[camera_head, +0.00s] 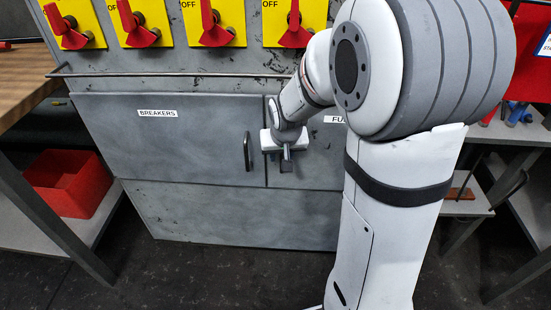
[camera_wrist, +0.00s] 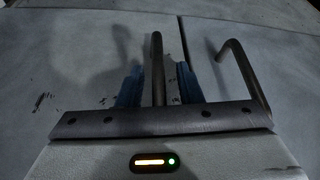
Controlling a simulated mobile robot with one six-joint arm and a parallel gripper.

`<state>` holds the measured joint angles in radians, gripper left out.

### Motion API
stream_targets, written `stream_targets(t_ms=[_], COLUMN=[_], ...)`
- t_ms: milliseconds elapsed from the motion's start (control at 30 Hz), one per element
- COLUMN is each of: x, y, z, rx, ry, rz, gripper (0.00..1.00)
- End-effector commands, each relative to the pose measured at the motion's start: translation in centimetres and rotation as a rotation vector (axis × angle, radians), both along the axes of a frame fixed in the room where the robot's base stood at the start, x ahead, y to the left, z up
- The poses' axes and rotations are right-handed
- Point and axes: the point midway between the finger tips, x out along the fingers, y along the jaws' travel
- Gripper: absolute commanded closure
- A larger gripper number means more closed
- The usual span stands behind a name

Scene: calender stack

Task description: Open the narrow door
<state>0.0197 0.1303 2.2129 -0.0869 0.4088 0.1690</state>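The narrow door (camera_head: 315,165), with a label starting "FU", is on the right of the grey cabinet; my arm hides its right part. It looks shut. My gripper (camera_head: 286,162) is at this door's left edge, in front of its handle. In the wrist view a dark bar handle (camera_wrist: 157,60) stands between the two blue fingers of my gripper (camera_wrist: 159,85), with a gap visible on each side. The fingers are open around the bar and do not appear to touch it.
The "BREAKERS" door (camera_head: 160,140) is shut at left; its handle (camera_head: 246,152) stands close to my gripper, and also shows in the wrist view (camera_wrist: 240,75). A rail (camera_head: 170,74) and red switches (camera_head: 215,25) are above. A red bin (camera_head: 68,183) is at left.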

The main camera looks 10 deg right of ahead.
Motion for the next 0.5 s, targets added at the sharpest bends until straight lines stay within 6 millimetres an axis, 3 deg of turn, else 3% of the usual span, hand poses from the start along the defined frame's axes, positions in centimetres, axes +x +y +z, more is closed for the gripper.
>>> stream_targets(t_ms=[333,500], x=[0.22,0.21], y=[-0.07,-0.09], z=[-0.45,-0.45], rx=[0.0,0.0], ry=[-0.001,-0.001], rz=[-0.001,-0.001], gripper=[0.68,0.81])
